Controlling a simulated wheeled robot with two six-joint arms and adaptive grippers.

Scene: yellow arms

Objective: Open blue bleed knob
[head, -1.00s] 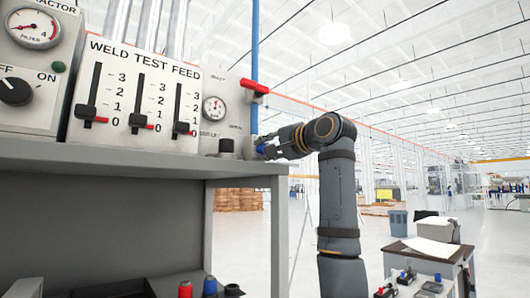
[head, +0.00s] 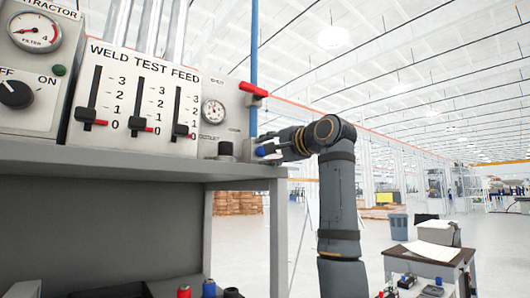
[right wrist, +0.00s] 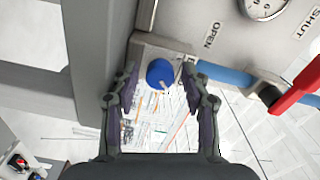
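The blue bleed knob (right wrist: 160,73) is a round blue cap at the edge of the grey panel in the right wrist view. In the head view it is a small blue spot (head: 260,151), partly hidden by my right gripper (head: 272,145). In the wrist view my right gripper (right wrist: 160,67) is open, with one finger on each side of the knob. A gap shows on the left side; on the right the fingertip is very close, and I cannot tell if it touches. My left gripper is not in view.
The panel bears OPEN and SHUT labels, a gauge (right wrist: 264,8) and a red lever (right wrist: 298,90) on a blue pipe (head: 254,60). The slider box (head: 135,100) stands left on the grey shelf (head: 130,163).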

